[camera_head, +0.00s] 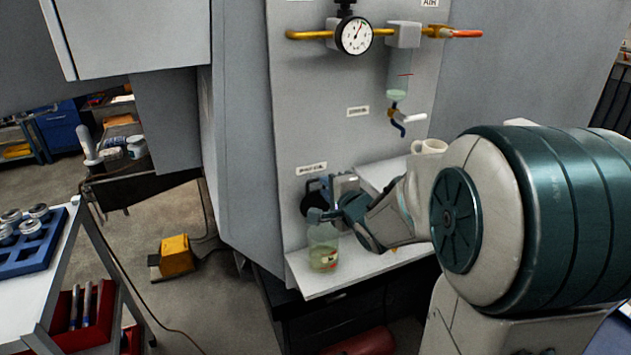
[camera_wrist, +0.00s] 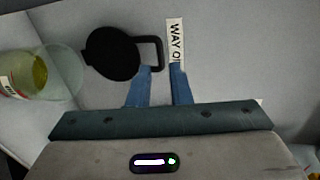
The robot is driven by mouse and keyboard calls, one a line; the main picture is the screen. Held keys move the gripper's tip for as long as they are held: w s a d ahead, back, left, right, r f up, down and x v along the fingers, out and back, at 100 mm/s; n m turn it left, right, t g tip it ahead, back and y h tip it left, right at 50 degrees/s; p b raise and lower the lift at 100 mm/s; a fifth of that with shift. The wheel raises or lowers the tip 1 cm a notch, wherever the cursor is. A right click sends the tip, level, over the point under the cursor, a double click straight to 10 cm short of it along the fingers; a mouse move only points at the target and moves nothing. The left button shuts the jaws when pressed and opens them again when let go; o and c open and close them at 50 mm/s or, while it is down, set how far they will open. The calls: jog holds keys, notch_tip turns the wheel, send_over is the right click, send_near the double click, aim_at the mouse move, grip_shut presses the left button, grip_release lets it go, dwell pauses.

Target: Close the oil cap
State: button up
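The black oil cap (camera_wrist: 112,53) is a round disc with a square loop handle (camera_wrist: 160,52) on its right side in the wrist view. It also shows in the head view (camera_head: 310,196), partly hidden by my gripper. My gripper (camera_wrist: 163,68) has two blue fingers apart, with clear space between them. The left fingertip overlaps the lower part of the loop and the right one lies just right of it; contact cannot be told. A clear reservoir (camera_head: 322,248) with yellowish liquid stands below the cap; it shows at left in the wrist view (camera_wrist: 40,72).
A "WAY OIL" label (camera_wrist: 175,40) is on the panel beside the loop. A white shelf (camera_head: 335,279) runs below. A gauge (camera_head: 355,36), a filter bowl (camera_head: 399,75) and a white mug (camera_head: 428,147) are nearby. A trolley (camera_head: 68,250) stands at left.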

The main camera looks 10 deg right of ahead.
aim_at(317, 180)
jog(key=shift+x, duration=2.25)
grip_shut()
jog(key=shift+s+d+f+b, duration=0.1)
jog(key=shift+f+b, duration=0.05)
jog(key=shift+b, duration=0.35)
